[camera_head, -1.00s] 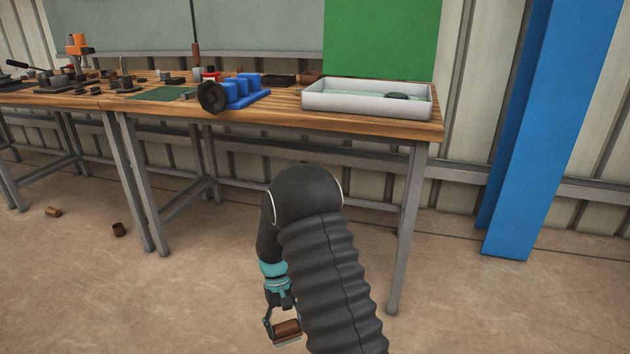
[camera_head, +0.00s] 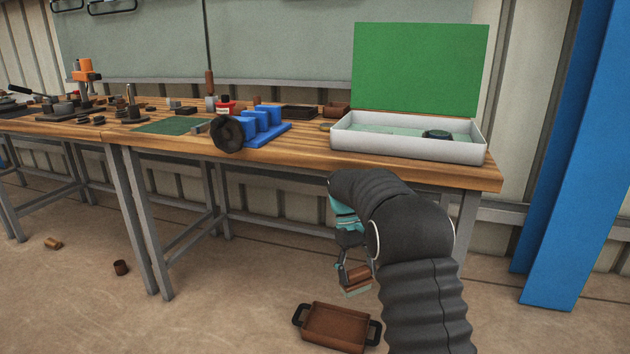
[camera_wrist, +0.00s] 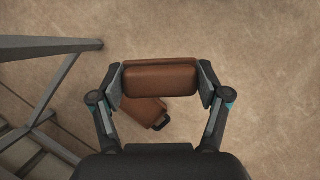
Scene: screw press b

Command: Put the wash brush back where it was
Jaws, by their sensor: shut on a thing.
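The wash brush (camera_head: 356,276) has a brown block and a pale underside. My gripper (camera_head: 354,272) is shut on it and holds it in the air in front of the workbench, below the height of its top. In the wrist view the brown back of the brush (camera_wrist: 160,80) lies between both fingers (camera_wrist: 161,84). A white tray (camera_head: 400,148) with greenish liquid and a dark round object (camera_head: 437,134) in it stands at the right end of the bench, above and beyond my gripper.
A brown tray with black handles (camera_head: 337,327) lies on the floor below my gripper. A blue vise-like fixture (camera_head: 262,126) stands on the bench left of the white tray. A green panel (camera_head: 420,68) rises behind it. A blue post (camera_head: 580,150) stands at right.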

